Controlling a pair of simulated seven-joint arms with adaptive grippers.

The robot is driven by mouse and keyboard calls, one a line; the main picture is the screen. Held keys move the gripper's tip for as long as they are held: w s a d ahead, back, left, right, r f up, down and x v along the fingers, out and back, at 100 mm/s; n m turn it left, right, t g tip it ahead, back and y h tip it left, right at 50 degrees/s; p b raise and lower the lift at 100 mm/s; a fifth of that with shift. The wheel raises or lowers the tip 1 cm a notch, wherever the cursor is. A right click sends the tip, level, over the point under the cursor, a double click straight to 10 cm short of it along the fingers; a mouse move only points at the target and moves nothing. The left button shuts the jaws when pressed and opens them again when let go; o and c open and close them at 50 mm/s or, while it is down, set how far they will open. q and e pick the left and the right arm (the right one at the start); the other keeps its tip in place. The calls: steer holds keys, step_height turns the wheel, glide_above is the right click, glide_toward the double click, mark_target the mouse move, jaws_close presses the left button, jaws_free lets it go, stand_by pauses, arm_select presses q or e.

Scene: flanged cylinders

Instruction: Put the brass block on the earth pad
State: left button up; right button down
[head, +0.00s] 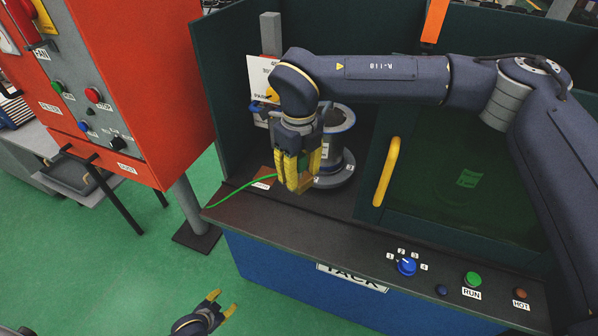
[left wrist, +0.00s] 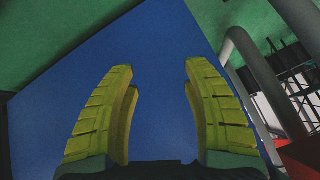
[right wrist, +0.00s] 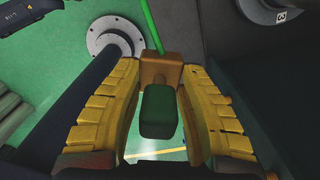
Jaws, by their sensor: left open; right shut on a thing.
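My right gripper (head: 297,185) is shut on the brass block (right wrist: 160,72). In the right wrist view the block has a dark green grip (right wrist: 158,112) between the yellow fingers and a green cable (right wrist: 150,28) running from it. I cannot tell the block's height above the bench. My left gripper (head: 222,303) is open and empty, low in front of the blue bench; its fingers also show in the left wrist view (left wrist: 160,100).
A grey flanged cylinder (head: 335,165) stands right behind my right gripper. A yellow handle (head: 387,172) and a dark green transparent panel (head: 465,185) are to the right. A knob (head: 406,266) and buttons line the front edge. A red control cabinet (head: 130,85) stands left.

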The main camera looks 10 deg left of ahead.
arm_select(q)
steer(key=s+d+f+n+g+y, duration=0.1)
steer(key=s+f+n+g, duration=0.15)
steer(key=s+f, duration=1.1)
arm_select(e)
steer(key=shift+d, duration=0.1)
steer(key=s+d+r+n, duration=0.3)
steer(key=d+n, duration=0.2)
steer(key=d, duration=0.6)
steer(key=s+d+r+n, duration=0.25)
steer(key=d+n, duration=0.35)
steer(key=d, duration=0.5)
arm_select(q)
steer(key=s+d+f+g, duration=0.2)
steer(key=s+d, duration=0.1)
steer(key=s, duration=0.7)
steer(key=s+d+f+g, duration=0.2)
steer(key=s+d+f, duration=0.1)
steer(key=s, duration=0.7)
steer(key=shift+d+f, duration=0.15)
steer(key=shift+f, duration=0.05)
arm_select(e)
steer(key=w+d+f+n, duration=0.4)
steer(key=f+n, duration=0.2)
steer(key=n, duration=0.8)
steer(key=shift+d+n, duration=0.35)
steer(key=shift+n, duration=0.05)
